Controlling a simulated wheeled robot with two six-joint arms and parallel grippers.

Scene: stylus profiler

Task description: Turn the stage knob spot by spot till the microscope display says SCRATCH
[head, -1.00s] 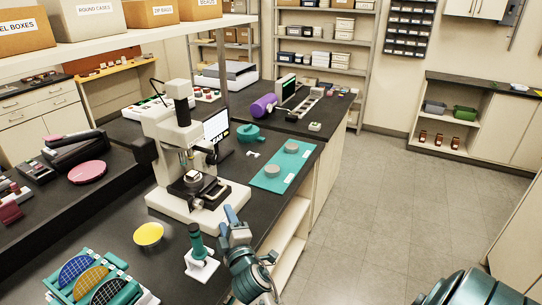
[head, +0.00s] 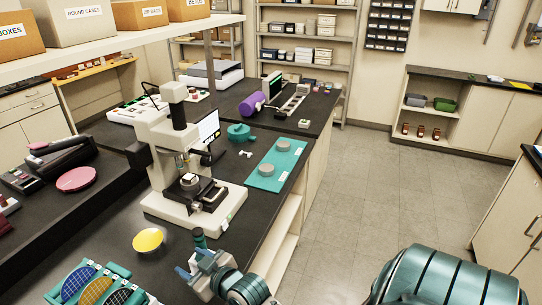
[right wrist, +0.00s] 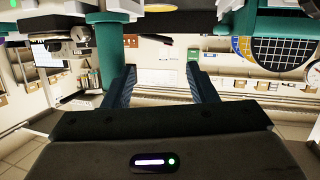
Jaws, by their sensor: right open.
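The white microscope (head: 160,150) stands on the dark bench, with a dark stage (head: 208,197) on its base. I cannot surely pick out the stage knob at this size. The display (head: 209,129) is behind the column, turned aside and partly hidden; its text is not readable. My right gripper (head: 190,268) is open and empty, low in front of the microscope. A teal-handled tool (head: 199,238) is just behind it, its lower part hidden by the gripper. In the right wrist view a teal post (right wrist: 112,55) shows beside the left finger. My left gripper is not in view.
A yellow disc (head: 148,241) lies left of the gripper. A teal rack of patterned wafers (head: 95,288) is at the front left. A teal mat (head: 268,180) with grey round pieces lies right of the microscope. The bench's right edge is close; open floor lies beyond.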

